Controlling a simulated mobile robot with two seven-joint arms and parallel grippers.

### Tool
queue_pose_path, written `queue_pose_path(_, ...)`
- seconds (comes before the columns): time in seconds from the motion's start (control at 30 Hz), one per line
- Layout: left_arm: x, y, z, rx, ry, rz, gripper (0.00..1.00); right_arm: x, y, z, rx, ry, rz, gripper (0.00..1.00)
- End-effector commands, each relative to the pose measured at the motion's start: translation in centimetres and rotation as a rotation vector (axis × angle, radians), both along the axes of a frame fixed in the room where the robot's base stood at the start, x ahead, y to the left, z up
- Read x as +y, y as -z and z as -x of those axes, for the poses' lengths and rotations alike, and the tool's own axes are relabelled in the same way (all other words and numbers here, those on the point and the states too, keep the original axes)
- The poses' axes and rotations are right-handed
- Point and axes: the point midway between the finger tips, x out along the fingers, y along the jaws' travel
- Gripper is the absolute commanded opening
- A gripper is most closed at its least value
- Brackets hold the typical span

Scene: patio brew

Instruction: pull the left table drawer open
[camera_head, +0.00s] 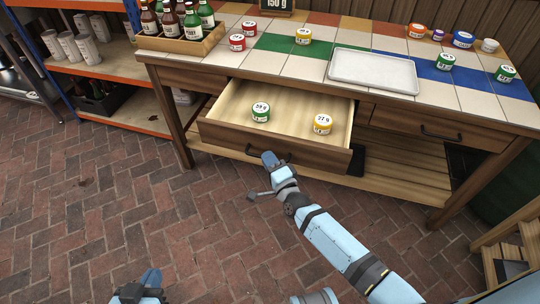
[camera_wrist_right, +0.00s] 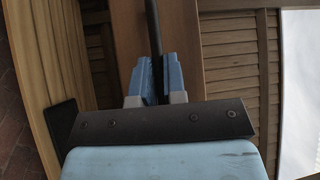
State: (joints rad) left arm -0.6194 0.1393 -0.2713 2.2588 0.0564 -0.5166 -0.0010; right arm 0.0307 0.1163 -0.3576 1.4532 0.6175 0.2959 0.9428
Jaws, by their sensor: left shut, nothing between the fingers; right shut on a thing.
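The left table drawer (camera_head: 278,115) is pulled out from the table, and its light wooden inside shows. In it lie a green-banded tin (camera_head: 261,111) marked 59 g and a yellow-banded tin (camera_head: 322,124) marked 27 g. My right gripper (camera_head: 270,159) is shut on the dark bar handle (camera_head: 254,151) at the drawer's front. In the right wrist view the blue fingers (camera_wrist_right: 154,78) close around the handle bar (camera_wrist_right: 153,30). My left gripper (camera_head: 140,290) is low at the bottom edge, away from the table, shut and empty.
The tiled table top holds a crate of bottles (camera_head: 184,41), a white tray (camera_head: 374,70) and several tins. The right drawer (camera_head: 437,128) is closed. A shelf (camera_head: 100,66) stands at the left. The brick floor in front is mostly clear.

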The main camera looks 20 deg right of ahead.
Motion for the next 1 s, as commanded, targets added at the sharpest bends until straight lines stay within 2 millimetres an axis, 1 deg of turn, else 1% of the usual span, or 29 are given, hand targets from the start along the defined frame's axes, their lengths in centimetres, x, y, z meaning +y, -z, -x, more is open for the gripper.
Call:
queue_pose_path(0.47,0.2,-0.3,-0.3,-0.008,0.0,-0.004,0.0,0.1,0.0,0.2,-0.001,0.0,0.001,0.0)
queue_pose_path(0.5,0.2,-0.3,-0.3,-0.008,0.0,-0.004,0.0,0.1,0.0,0.2,0.0,0.0,0.001,0.16)
queue_pose_path(0.6,0.2,-0.3,-0.3,-0.008,0.001,-0.005,0.0,0.1,0.0,0.2,0.0,0.0,0.0,0.37)
queue_pose_path(0.87,0.2,-0.4,-0.3,-0.009,0.001,-0.005,0.0,0.1,-0.1,0.2,-0.001,0.0,0.0,0.37)
queue_pose_path(1.0,0.2,-1.2,-0.3,-0.008,0.001,-0.008,0.0,0.1,-1.2,0.2,-0.001,0.0,0.0,0.37)
